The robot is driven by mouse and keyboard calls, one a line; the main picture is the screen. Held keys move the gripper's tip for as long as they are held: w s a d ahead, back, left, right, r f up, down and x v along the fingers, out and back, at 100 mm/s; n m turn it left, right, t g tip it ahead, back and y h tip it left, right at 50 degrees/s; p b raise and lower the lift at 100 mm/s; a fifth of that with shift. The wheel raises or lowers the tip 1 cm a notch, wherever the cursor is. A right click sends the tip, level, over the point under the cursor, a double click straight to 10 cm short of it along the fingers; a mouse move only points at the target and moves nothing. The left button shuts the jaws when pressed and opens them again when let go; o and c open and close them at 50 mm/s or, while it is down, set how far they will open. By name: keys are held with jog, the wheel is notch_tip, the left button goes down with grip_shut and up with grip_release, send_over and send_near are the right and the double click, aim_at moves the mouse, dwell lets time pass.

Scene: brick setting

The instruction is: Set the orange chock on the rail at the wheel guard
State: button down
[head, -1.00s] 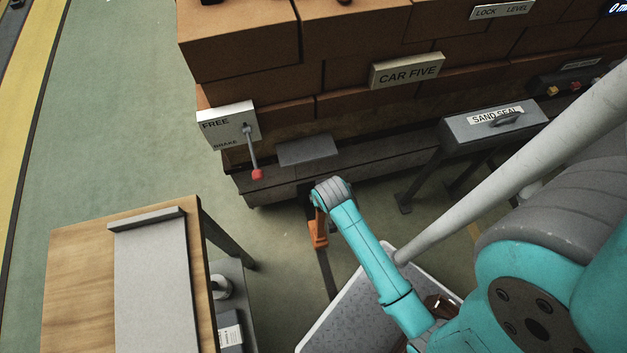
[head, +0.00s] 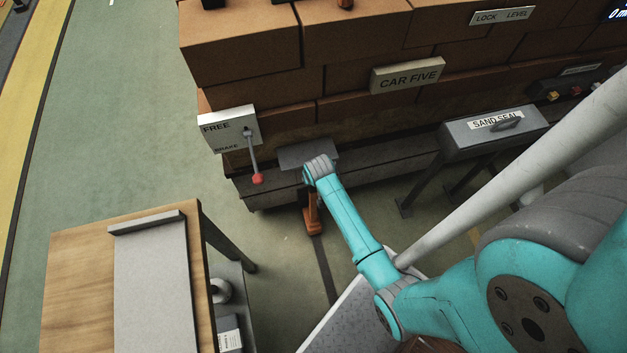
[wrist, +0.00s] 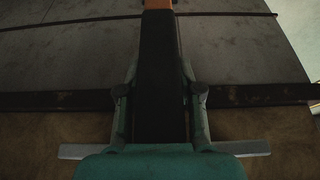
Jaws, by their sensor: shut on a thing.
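The orange chock (head: 312,216) hangs below my wrist in the head view, in front of the car's lower edge. In the wrist view my gripper (wrist: 159,95) is shut on a long dark part of it, with an orange bit (wrist: 158,4) showing at the top edge. The dark rail strip (head: 325,268) runs along the floor below the chock. The grey plate (head: 294,155), probably the wheel guard, is just behind my wrist and partly hidden by it. I cannot tell whether the chock touches the rail.
The brake lever with its red knob (head: 258,179) hangs left of my wrist. The sand seal box (head: 494,130) stands on legs to the right. A wooden table (head: 80,270) is at the lower left. A pale tray (head: 345,322) lies below my arm. Green floor is clear at left.

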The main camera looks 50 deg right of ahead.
jog(key=shift+w+d+f, duration=0.5)
jog(key=shift+w+f, duration=0.15)
jog(key=shift+w, duration=0.2)
jog(key=shift+f, duration=0.25)
jog(key=c, duration=0.8)
grip_release()
jog(key=shift+s+a+f, duration=0.1)
jog(key=shift+s+f, duration=0.1)
jog(key=shift+o, duration=0.2)
